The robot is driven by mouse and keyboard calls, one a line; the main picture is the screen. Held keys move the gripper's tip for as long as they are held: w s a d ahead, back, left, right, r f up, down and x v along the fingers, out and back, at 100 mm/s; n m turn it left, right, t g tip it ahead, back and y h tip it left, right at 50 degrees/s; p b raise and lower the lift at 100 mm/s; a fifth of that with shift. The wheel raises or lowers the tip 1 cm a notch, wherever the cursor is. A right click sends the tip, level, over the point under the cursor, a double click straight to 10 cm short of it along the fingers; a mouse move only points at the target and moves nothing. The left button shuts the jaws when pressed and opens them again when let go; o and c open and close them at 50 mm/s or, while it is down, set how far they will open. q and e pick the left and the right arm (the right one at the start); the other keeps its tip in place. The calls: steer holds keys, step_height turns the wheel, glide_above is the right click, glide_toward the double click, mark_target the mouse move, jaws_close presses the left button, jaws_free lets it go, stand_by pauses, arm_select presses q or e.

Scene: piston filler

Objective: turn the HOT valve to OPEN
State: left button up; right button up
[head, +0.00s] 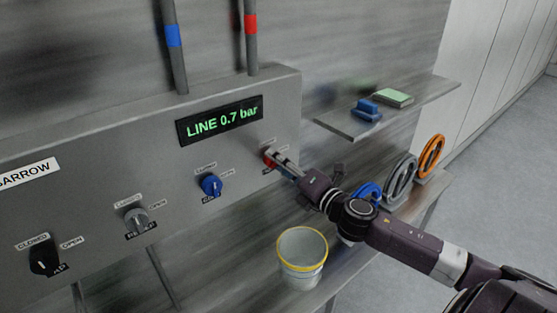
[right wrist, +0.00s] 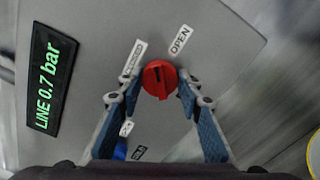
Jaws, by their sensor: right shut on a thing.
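The red valve knob (head: 270,158) is on the grey panel (head: 110,170), right of the blue knob and below the display. In the right wrist view, the red knob (right wrist: 159,80) sits between the fingertips, with an OPEN label (right wrist: 180,40) at its upper right and a CLOSED label (right wrist: 133,60) at its upper left. A dark mark shows on the knob's upper part, roughly between the two labels. My right gripper (head: 277,161) is shut on the red knob; its fingers (right wrist: 159,83) flank it. The knob's name label is not readable. My left gripper is not in view.
The display (head: 220,120) reads LINE 0.7 bar. The blue knob (head: 211,185), grey knob (head: 136,219) and black knob (head: 44,255) lie leftward on the panel. A yellow-rimmed bucket (head: 302,262) stands below my right arm. Handwheels (head: 431,156) and a shelf (head: 420,98) are at right.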

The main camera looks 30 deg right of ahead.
steer(key=shift+m+p, duration=1.65)
steer(key=shift+m, duration=2.65)
steer(key=o, duration=1.2)
steer(key=shift+f, duration=0.1)
steer(key=shift+c, duration=0.2)
steer(key=shift+s, duration=0.1)
steer(key=s+d, duration=0.1)
steer(key=s, duration=1)
steer(key=shift+s, duration=0.4)
